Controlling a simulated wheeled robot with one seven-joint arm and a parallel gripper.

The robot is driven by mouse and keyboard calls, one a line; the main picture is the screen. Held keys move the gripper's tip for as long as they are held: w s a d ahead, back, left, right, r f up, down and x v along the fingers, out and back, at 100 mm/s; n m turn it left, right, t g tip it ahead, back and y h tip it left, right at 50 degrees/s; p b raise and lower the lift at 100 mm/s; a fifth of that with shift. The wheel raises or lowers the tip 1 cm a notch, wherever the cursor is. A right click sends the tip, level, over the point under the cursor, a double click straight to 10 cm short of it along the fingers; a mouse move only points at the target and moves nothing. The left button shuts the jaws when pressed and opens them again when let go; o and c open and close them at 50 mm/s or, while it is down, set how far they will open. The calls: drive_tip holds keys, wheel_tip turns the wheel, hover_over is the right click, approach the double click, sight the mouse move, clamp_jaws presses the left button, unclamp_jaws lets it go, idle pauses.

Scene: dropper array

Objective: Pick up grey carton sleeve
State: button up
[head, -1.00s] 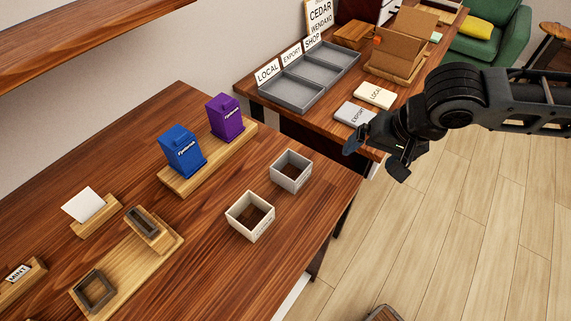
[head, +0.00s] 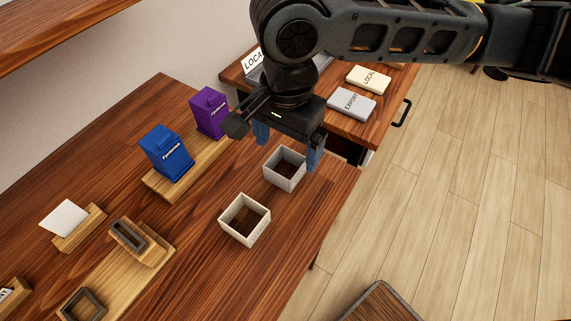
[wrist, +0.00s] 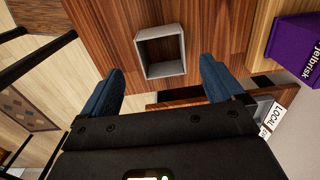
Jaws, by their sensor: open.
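The grey carton sleeve (head: 284,169) is a square open frame standing on the wooden table near its right edge in the head view. In the wrist view the sleeve (wrist: 161,52) lies ahead of and between the fingers, with the tabletop showing through it. My gripper (head: 288,150) is open and empty, its blue fingers pointing down above the sleeve, one finger toward each side. In the wrist view my gripper (wrist: 160,88) has its fingers wide apart and not touching the sleeve. A cream sleeve (head: 245,219) stands nearer the front.
A blue dispenser (head: 166,153) and a purple dispenser (head: 210,113) stand on a wooden base left of my gripper. A second table behind holds a grey EXPORT block (head: 351,104) and a cream LOCAL block (head: 368,79). The tabletop right of the cream sleeve is clear.

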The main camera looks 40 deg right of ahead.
sight(285, 175)
wheel_tip(285, 175, down, 6)
drive_tip(key=shift+w, duration=0.15)
idle(0.3)
drive_tip(key=c, duration=0.7)
